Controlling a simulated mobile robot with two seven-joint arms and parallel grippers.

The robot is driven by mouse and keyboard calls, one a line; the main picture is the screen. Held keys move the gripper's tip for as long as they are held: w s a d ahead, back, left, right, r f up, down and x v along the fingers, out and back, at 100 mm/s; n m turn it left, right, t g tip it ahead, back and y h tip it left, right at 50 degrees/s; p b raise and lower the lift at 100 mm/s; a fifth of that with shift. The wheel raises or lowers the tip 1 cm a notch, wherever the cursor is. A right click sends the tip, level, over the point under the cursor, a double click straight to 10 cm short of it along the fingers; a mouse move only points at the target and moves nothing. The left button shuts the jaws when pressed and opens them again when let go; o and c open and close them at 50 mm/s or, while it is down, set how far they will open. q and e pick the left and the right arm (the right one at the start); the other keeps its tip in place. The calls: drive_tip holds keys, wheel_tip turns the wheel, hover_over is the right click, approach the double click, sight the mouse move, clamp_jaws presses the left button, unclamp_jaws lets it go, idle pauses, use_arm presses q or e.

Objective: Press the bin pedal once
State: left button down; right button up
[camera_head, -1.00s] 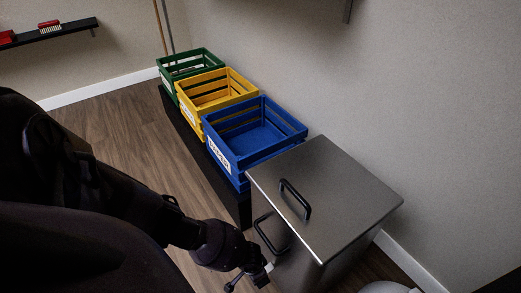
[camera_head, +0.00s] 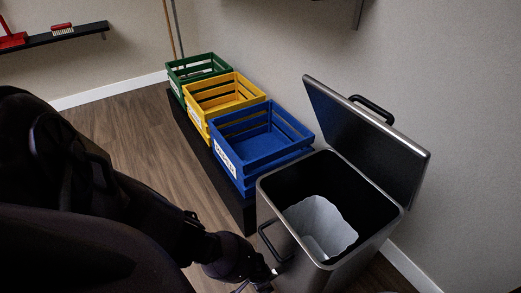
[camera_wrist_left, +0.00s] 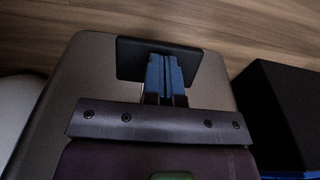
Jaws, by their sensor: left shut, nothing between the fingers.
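The steel bin (camera_head: 285,222) stands at the right of the head view with its lid (camera_head: 370,135) raised and leaning back towards the wall. A crumpled pale liner (camera_head: 318,222) shows inside. The black pedal (camera_wrist_left: 130,60) sticks out from the bin's base in the left wrist view; the head view does not show it. My left gripper (camera_wrist_left: 165,72) is shut and empty, its blue fingers over the pedal and seemingly on it; the exact contact is hard to see. My right gripper is in neither view.
Blue (camera_head: 262,148), yellow (camera_head: 220,95) and green (camera_head: 198,68) crates stand in a row on a black platform left of the bin. A wall shelf (camera_head: 60,39) holds a red brush. The wood floor left of the crates is clear.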

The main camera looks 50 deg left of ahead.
use_arm(q)
drive_tip(key=s+r+p, duration=0.4)
drive_tip(key=r+p, duration=0.4)
drive_tip(key=r, duration=0.3)
drive_tip(key=shift+a+r+p, duration=0.15)
drive_tip(key=shift+r+p, duration=0.25)
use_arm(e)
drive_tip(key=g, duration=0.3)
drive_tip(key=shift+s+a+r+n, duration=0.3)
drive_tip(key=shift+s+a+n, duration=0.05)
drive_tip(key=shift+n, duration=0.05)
use_arm(q)
drive_tip(key=shift+s+f, duration=0.1)
idle(0.8)
